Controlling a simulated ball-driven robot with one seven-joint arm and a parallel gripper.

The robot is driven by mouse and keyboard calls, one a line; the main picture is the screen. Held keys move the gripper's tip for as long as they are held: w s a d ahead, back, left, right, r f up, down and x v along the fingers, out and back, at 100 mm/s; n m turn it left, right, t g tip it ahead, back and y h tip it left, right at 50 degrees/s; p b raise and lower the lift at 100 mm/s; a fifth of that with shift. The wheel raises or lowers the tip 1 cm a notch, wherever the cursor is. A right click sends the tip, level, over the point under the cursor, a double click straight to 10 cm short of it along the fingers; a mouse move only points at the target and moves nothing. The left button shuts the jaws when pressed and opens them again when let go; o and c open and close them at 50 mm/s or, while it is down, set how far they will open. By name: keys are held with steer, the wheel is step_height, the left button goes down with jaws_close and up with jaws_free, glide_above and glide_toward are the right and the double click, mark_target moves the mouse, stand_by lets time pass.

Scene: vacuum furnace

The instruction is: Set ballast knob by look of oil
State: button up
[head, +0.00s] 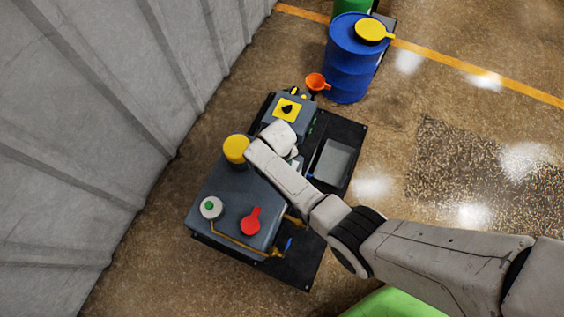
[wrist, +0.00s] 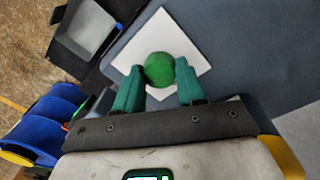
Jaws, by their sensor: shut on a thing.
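The ballast knob appears to be the round green knob (wrist: 160,68) in the wrist view. It sits on a white square plate (wrist: 198,52) on the grey pump housing (wrist: 240,40). My gripper (wrist: 160,76) has its two green fingers closed on either side of the knob. In the head view my arm covers the knob and the fingers. The grey pump (head: 228,185) stands on a black base there. I cannot make out an oil window or the look of the oil in either view.
On the pump are a yellow cap (head: 236,149), a red lever handle (head: 251,221) and a round gauge-like part (head: 211,207). A grey open tray (head: 334,162) lies right of my wrist. An orange funnel (head: 317,82) and blue drum (head: 350,75) stand behind. A ribbed wall (head: 110,110) bounds the left.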

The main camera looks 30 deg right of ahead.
stand_by(0.4)
steer(key=o, duration=1)
steer(key=shift+o, duration=0.2)
step_height(320, 180, up, 11)
steer(key=p, duration=0.3)
steer(key=shift+a, duration=0.3)
steer(key=shift+f, duration=0.1)
